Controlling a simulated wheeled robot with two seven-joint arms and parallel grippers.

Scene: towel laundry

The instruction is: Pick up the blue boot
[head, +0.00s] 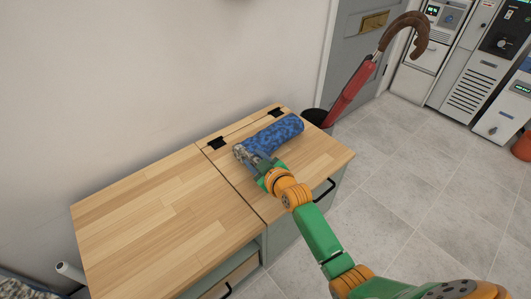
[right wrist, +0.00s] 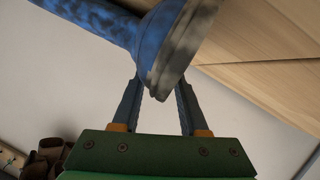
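The blue boot (head: 278,134) lies on its side on the wooden cabinet top (head: 160,205), near the back right hinge. Its shaft is mottled blue and points right; its grey-brown foot end is at the left. My right gripper (head: 256,163) is at the foot end. In the right wrist view, the boot (right wrist: 172,38) covers the tips of my right gripper (right wrist: 160,84). The fingers are spread apart, with the lower edge of the sole between them and a visible gap beside it. Contact with the boot is hard to tell. My left gripper is not in view.
A red umbrella (head: 352,92) with a brown curved handle stands in a dark holder (head: 315,116) just right of the cabinet. Black hinges (head: 217,143) sit on the top's back edge. The left half of the top is clear. A white wall (head: 150,70) stands behind.

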